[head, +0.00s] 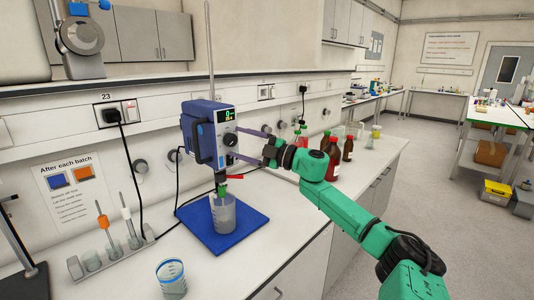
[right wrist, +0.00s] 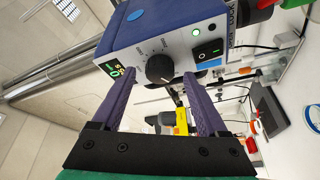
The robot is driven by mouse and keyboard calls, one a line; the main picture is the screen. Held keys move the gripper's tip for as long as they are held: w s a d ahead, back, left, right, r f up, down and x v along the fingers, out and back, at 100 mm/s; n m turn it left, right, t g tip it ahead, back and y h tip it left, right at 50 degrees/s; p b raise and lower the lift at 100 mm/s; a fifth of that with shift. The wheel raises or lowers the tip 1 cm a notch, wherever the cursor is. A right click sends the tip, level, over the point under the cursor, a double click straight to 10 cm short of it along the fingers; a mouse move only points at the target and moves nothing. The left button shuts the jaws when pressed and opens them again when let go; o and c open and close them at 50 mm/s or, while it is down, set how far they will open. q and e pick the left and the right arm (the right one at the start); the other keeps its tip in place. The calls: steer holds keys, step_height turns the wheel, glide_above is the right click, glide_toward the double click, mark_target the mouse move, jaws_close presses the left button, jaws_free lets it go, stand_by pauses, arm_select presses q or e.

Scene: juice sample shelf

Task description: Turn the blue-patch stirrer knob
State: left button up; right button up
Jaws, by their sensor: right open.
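The stirrer (head: 200,132) is a blue and white box on a stand, above a blue base plate (head: 207,234). Its front has a black round knob (right wrist: 160,68), a lit display (right wrist: 113,69), a black switch (right wrist: 208,52) and a light blue patch (right wrist: 209,64). The knob also shows in the head view (head: 230,140). My right gripper (head: 234,142) is open at the stirrer's front. In the right wrist view its purple fingers (right wrist: 160,82) lie on either side of the knob, with gaps on both sides. My left gripper is not in view.
A beaker (head: 223,212) stands on the base plate under the stirrer. Another beaker (head: 171,278) stands at the bench front, near a rack (head: 110,256) with pipettes. Brown bottles (head: 333,155) stand behind my right arm. The bench front left of my arm has free room.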

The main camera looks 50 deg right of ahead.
steer(key=b+v, duration=0.3)
steer(key=v, duration=1)
steer(key=shift+s+b, duration=0.3)
steer(key=shift+b, duration=0.1)
